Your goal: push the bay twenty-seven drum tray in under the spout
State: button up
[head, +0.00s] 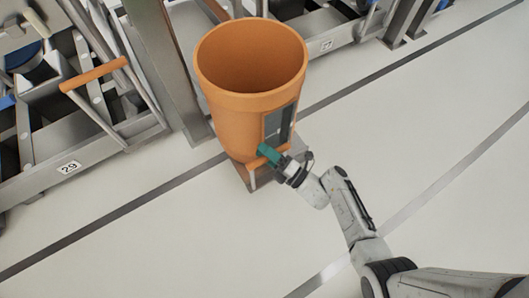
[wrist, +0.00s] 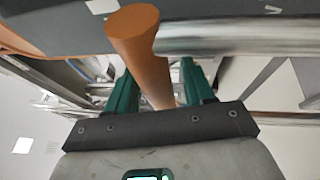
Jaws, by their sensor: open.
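The large orange drum (head: 240,120) stands upright and open-topped on a low grey drum tray (head: 268,180) in the middle of the head view. The tray has an orange handle (head: 253,165) at its front. My gripper (head: 267,154) has green fingers and is at this handle, just below the drum. In the wrist view the orange handle (wrist: 150,60) runs between the two green fingers of my open gripper (wrist: 160,80). Whether either finger touches it I cannot tell. The spout is not clearly seen.
A grey post (head: 172,70) rises left of the drum. A bay with label 29 (head: 68,167) and its own orange handle (head: 94,74) is at left. Another label, seemingly 27 (head: 326,45), is behind at right. Pale floor with dark lines is clear at front and right.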

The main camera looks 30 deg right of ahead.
jog(key=shift+w+a, duration=0.1)
jog(key=shift+w, duration=0.1)
grip_shut()
dwell(0.5)
